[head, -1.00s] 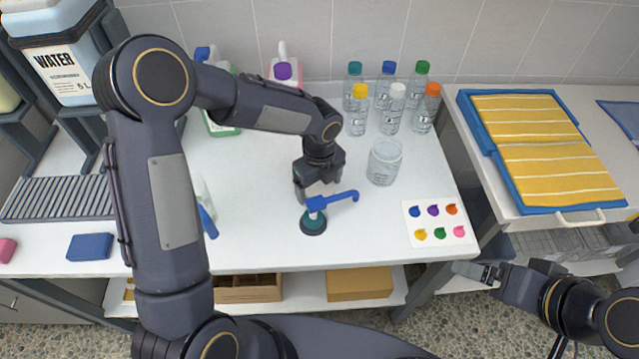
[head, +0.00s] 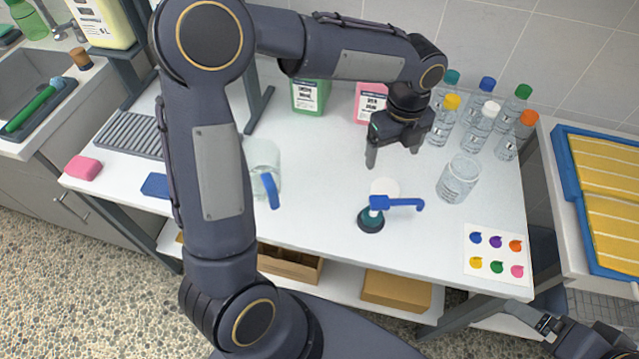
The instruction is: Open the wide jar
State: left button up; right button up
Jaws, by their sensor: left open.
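The wide jar (head: 457,181) looks like the clear, empty-looking vessel standing upright at the right of the white table; no lid is visible on it. A flat white disc (head: 385,187), which looks like a lid, lies on the table left of the jar, behind a blue-handled tool. My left gripper (head: 393,158) is open and empty, fingers pointing down, above the table behind the disc and left of the jar. It touches neither. My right gripper (head: 535,320) is at the lower right, below the table's front edge; its jaws are too small to read.
The blue-handled tool (head: 397,203) has a dark round base. Several capped bottles (head: 480,125) stand behind the jar. A clear jug (head: 262,165) with a blue handle stands left. A paint-spot card (head: 495,254) lies front right.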

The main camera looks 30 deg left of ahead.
pick_arm(q)
jog(key=s+a+r+n+t+h, duration=0.1)
jog(key=s+a+r+n, duration=0.25)
jog(key=s+n, duration=0.25)
jog(key=s+a+r+n+t, duration=0.1)
jog(key=s+a+r+n, duration=0.1)
jog(key=s+a+n, duration=0.35)
jog(key=s+n+t+h+p, duration=0.1)
jog(key=s+n+t+h, duration=0.1)
jog(key=s+n, duration=0.9)
jog(key=shift+f+n+t+h, duration=0.25)
jog(key=shift+n+t, duration=0.45)
jog(key=shift+n, duration=1.75)
